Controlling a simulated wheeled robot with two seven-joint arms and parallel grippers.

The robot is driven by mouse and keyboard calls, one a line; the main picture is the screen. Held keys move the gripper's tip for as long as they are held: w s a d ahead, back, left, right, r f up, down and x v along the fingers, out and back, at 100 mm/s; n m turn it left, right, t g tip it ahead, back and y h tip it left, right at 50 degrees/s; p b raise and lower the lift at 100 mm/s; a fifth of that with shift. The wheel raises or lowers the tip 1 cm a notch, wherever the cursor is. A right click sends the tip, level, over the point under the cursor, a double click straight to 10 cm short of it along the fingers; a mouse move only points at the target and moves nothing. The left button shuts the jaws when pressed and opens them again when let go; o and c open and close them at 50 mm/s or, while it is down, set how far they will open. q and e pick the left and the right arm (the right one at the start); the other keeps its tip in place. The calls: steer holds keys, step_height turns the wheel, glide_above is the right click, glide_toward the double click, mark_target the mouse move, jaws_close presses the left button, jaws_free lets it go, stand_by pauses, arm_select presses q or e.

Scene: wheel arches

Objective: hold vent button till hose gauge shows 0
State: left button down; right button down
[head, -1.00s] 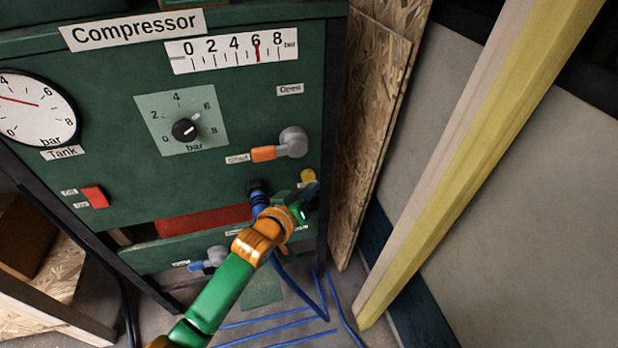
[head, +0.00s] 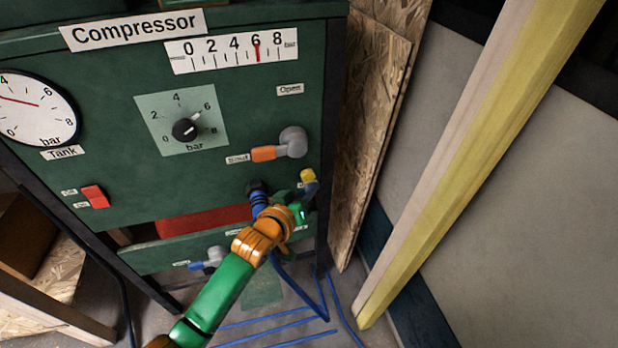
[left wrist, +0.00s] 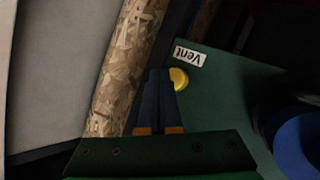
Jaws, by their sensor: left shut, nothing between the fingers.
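The yellow vent button (head: 308,175) sits low on the right of the green compressor panel. In the left wrist view the button (left wrist: 179,78) shows beside an upside-down "Vent" label (left wrist: 189,57). My left gripper (head: 309,187) is shut and empty, its tips just below the button in the head view. In the left wrist view the tips (left wrist: 161,73) are right by the button's edge; I cannot tell whether they touch it. The strip gauge (head: 232,50) at the panel's top has its red pointer at 6 bar; its small label is unreadable. My right gripper is not in view.
A grey lever with orange grip (head: 278,148) is just above the button, between "Open" and "Shut" labels. A blue hose (head: 316,290) hangs below my wrist to the floor. An OSB board (head: 368,120) and a yellow-sided post (head: 465,150) stand at right.

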arm_select(q)
steer(key=shift+w+a, duration=0.1)
steer(key=shift+w, duration=0.25)
steer(key=shift+w+a, duration=0.2)
steer(key=shift+w, duration=0.35)
stand_by(0.6)
steer(key=shift+s+r, duration=0.1)
stand_by(1.7)
steer(key=shift+s+d+p, duration=0.3)
steer(key=shift+s+p, duration=0.4)
steer(key=shift+s, duration=0.15)
